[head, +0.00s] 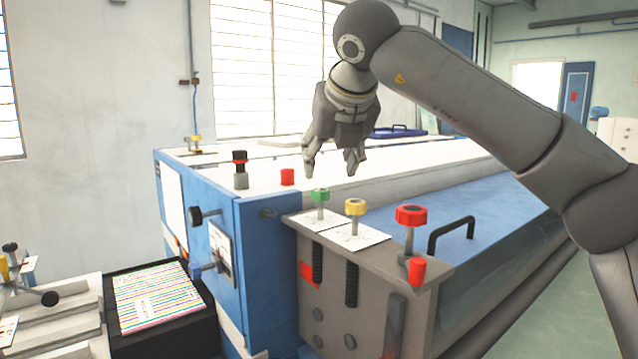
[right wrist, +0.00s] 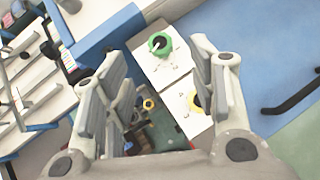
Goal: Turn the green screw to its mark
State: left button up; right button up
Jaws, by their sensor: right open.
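The green screw (head: 320,197) stands upright on a white marked card (head: 309,221) on top of the grey machine end. The right wrist view also shows the green screw (right wrist: 159,43), beyond my fingertips and between them. My right gripper (head: 335,172) is open and empty, pointing down above the green screw and apart from it. In the right wrist view the fingers of my right gripper (right wrist: 152,80) are spread wide. The marks on the card are too small to read. My left gripper is not in view.
A yellow screw (head: 355,208) and a red screw (head: 411,216) stand to the right of the green one. A black handle (head: 452,232) rises behind the red screw.

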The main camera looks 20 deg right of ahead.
aim_at(321, 189)
jog(key=p+x, duration=0.1)
jog(key=x, duration=0.3)
jog(key=shift+w+f, duration=0.1)
jog(key=shift+f, duration=0.2)
jog(key=x, duration=0.3)
jog(key=shift+p, duration=0.3)
jog(key=shift+w+f, duration=0.5)
jog(key=shift+d, duration=0.1)
jog(key=shift+c, duration=0.3)
jog(key=c, duration=0.5)
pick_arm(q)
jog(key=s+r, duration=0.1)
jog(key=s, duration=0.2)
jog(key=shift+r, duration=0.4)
pick_arm(e)
jog(key=c, duration=0.5)
